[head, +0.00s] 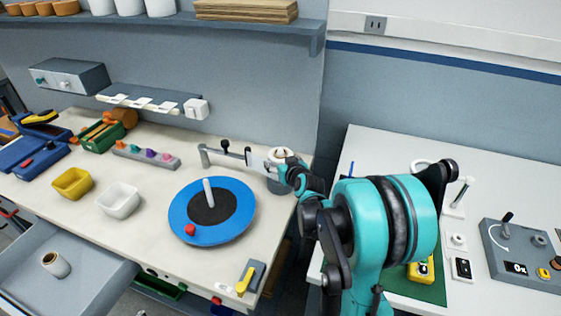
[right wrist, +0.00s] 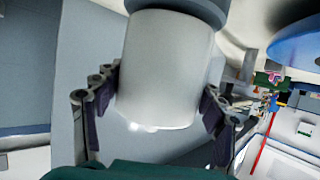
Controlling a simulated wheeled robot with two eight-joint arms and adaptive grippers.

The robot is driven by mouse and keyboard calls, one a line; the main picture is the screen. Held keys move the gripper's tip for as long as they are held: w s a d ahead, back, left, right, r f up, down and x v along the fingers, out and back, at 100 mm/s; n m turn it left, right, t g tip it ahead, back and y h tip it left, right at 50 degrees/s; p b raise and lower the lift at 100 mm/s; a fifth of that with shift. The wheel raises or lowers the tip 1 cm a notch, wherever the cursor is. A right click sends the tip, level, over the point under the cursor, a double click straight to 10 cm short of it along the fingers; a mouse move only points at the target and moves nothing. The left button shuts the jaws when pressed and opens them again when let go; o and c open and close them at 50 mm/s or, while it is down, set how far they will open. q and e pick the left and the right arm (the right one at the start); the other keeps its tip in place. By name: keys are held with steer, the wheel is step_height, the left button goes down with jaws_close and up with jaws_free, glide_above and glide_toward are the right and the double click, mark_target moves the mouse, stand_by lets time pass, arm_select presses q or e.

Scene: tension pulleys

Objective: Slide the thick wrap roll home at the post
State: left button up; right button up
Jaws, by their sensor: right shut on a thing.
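The thick wrap roll (head: 279,154) is a pale, wide cylinder at the back right of the workbench. My right gripper (head: 277,164) is shut on it from the right side. In the right wrist view the roll (right wrist: 165,70) fills the middle, between the two dark finger pads (right wrist: 160,108) of my gripper. A blue-grey round base (right wrist: 190,8) shows at the roll's far end; I cannot tell whether the roll sits fully against it. A grey post (head: 204,156) with a lever arm (head: 230,156) stands just left of the roll. My left gripper is not in view.
A blue turntable (head: 240,222) with a black centre lies in front of the lever. Yellow (head: 73,183) and white (head: 119,200) bins stand to the left. An open drawer (head: 95,285) holds a smaller roll (head: 56,264). A white side table (head: 400,145) is at right.

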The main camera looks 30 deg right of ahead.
stand_by(0.8)
steer(key=o, duration=1.6)
steer(key=shift+s, duration=0.15)
steer(key=v, duration=1.1)
steer(key=shift+s, duration=0.35)
steer(key=shift+a+r, duration=0.1)
steer(key=shift+a, duration=0.05)
